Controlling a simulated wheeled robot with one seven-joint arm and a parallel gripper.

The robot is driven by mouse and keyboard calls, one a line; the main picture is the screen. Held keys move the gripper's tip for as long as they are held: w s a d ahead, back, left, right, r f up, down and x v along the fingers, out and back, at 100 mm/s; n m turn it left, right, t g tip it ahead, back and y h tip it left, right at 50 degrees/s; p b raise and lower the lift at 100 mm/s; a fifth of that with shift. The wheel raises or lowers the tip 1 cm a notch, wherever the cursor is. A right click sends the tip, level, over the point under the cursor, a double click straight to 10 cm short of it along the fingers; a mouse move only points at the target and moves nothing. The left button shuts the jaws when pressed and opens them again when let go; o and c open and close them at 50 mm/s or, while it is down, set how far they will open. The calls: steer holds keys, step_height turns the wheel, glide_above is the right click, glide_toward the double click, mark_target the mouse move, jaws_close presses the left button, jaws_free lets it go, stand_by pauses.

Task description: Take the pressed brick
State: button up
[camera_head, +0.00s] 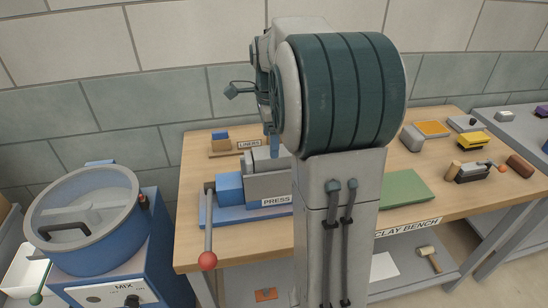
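The blue and grey press (229,188) stands on the left part of the clay bench, with a label reading PRESS on its front. Its grey lever ends in a red knob (208,261) hanging over the bench's front edge. I cannot make out a pressed brick for sure; grey upright parts (262,160) show at the press's top, and my arm hides its right side. My gripper (271,148) is mostly hidden behind my arm; a blue-teal part points down just above or behind the press. Its opening and any contact cannot be seen.
A wooden liners tray (236,149) stands behind the press. A blue mixer (88,220) is at left. On the bench's right (445,205) are a green mat (403,188), a yellow block (471,139) and a dark wood-handled tool (470,172). A mallet (429,258) lies below.

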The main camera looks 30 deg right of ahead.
steer(key=f, duration=0.4)
steer(key=shift+s+d+f+p, duration=0.2)
steer(key=shift+d+p, duration=0.1)
steer(key=shift+d, duration=0.1)
steer(key=shift+f, duration=0.45)
steer(key=shift+r, duration=0.1)
steer(key=c, duration=1.4)
steer(key=shift+r, duration=0.1)
